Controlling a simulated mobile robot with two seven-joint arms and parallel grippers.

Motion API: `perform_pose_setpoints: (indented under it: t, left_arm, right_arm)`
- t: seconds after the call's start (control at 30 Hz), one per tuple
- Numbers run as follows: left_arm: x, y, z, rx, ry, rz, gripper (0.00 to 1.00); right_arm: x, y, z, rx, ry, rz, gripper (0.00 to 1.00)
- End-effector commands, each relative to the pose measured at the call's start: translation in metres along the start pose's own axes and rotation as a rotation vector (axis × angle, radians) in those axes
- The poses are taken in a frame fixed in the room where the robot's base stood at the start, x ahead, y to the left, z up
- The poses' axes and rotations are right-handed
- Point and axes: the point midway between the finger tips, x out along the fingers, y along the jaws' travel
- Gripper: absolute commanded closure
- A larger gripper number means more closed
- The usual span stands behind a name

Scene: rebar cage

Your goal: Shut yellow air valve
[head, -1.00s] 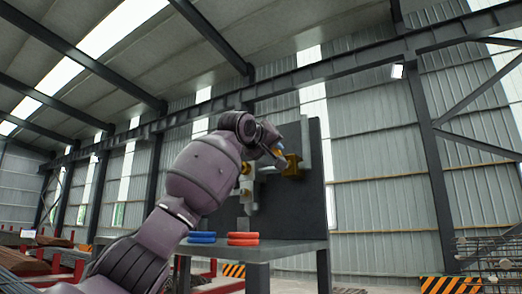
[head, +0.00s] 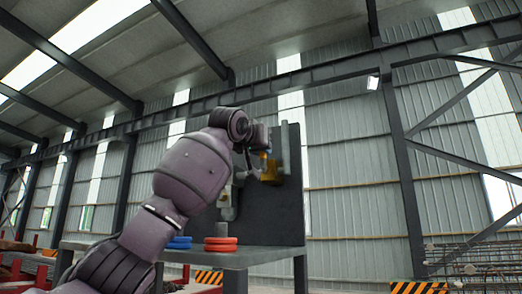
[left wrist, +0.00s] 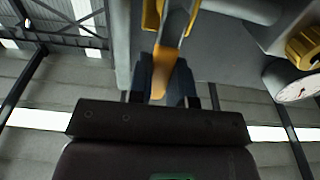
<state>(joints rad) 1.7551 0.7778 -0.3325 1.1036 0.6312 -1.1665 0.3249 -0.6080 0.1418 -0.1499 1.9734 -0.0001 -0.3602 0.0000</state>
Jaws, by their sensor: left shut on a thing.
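The yellow air valve (head: 270,173) is mounted on the dark upright panel (head: 284,212) on the table. In the left wrist view its yellow handle (left wrist: 165,72) runs down between the two dark fingers of my left gripper (left wrist: 168,88). The left gripper is shut on this handle; in the head view the gripper (head: 257,150) is at the valve, partly hidden by my wrist. The handle's tip and its exact angle to the pipe are hard to tell. My right gripper is not in view.
In the left wrist view a round gauge (left wrist: 298,88) and a yellow knob (left wrist: 303,46) are at the right. A rebar cage (head: 480,258) stands far right.

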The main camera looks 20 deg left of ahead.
Motion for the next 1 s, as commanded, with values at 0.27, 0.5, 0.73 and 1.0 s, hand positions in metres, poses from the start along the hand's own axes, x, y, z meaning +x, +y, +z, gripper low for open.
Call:
perform_pose_setpoints:
  t: [0.27, 0.5, 0.73, 1.0]
  left_arm:
    - [0.0004, 0.0016, 0.0034, 0.019, -0.008, 0.000, 1.00]
    - [0.0004, 0.0017, 0.0035, 0.019, -0.008, 0.000, 0.80]
    - [-0.0004, 0.0014, 0.0019, 0.017, -0.004, 0.001, 0.55]
    - [-0.0039, 0.0010, 0.0008, 0.015, 0.000, 0.001, 0.55]
  right_arm:
    - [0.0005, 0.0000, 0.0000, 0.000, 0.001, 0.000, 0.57]
    - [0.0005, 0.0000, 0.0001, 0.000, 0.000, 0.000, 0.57]
    - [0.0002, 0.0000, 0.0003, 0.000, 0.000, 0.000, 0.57]
    - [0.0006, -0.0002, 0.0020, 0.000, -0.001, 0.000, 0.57]
